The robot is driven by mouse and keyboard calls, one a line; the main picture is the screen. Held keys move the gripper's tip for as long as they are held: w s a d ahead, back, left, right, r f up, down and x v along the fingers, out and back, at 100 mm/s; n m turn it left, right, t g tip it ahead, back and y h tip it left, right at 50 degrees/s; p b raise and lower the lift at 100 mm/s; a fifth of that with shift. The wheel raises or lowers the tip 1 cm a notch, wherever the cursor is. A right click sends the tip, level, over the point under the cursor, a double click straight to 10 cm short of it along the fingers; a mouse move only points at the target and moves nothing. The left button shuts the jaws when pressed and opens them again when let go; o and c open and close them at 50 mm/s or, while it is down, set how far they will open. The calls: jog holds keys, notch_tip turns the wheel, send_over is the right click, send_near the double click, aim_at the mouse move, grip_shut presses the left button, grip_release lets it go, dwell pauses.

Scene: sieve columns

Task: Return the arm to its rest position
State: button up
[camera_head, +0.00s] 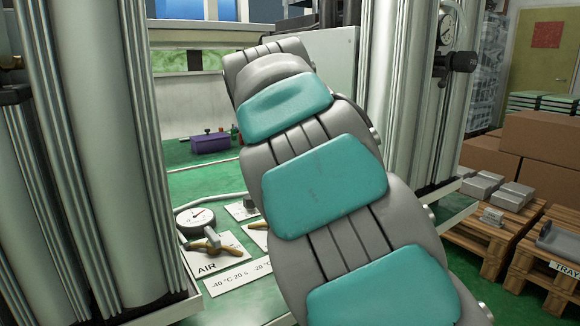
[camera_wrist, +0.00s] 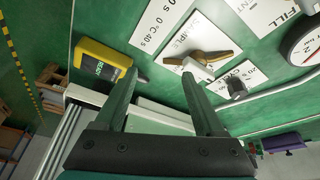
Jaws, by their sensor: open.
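My arm (camera_head: 325,185), grey with teal pads, reaches from the lower right up to the middle of the head view, between tall metal columns. My gripper is hidden in the head view. In the wrist view my gripper (camera_wrist: 160,75) is open, its two dark green fingers apart with nothing between them. Beyond the fingertips is a green panel with a brown-handled valve (camera_wrist: 198,63) on a white label. A yellow device (camera_wrist: 102,60) lies left of the left fingertip. I cannot tell whether either finger touches anything.
Metal columns stand left (camera_head: 75,160) and right (camera_head: 418,90) of my arm. The green bench holds a dial gauge (camera_head: 195,218), a brass valve (camera_head: 207,243) by the AIR label and a purple box (camera_head: 211,143). Cardboard boxes (camera_head: 540,137) and loaded pallets (camera_head: 478,235) stand at right.

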jog(key=shift+g, duration=0.7)
jog(key=s+d+f, duration=0.1)
jog(key=s+d, duration=0.1)
jog(key=d, duration=0.1)
jog(key=s+d+f, duration=0.1)
jog(key=s+d, duration=0.3)
jog(key=d, duration=0.1)
jog(key=shift+s+d+f, duration=0.25)
jog(key=shift+d+f, duration=0.05)
jog(key=shift+f, duration=0.1)
jog(key=s+d+f+n+g, duration=0.1)
jog(key=s+d+f+n, duration=0.1)
jog(key=s+f, duration=0.4)
jog(key=s+d+f+n+g+y, duration=0.1)
jog(key=s+f, duration=0.6)
jog(key=s, duration=0.7)
jog(key=s+d+f+n+g+y, duration=0.1)
jog(key=s+d+f+n+g, duration=0.1)
jog(key=s+f, duration=0.4)
jog(key=s+d, duration=0.1)
jog(key=s, duration=0.3)
jog(key=shift+f+n, duration=0.2)
jog(key=shift+n, duration=0.1)
jog(key=shift+s, duration=0.1)
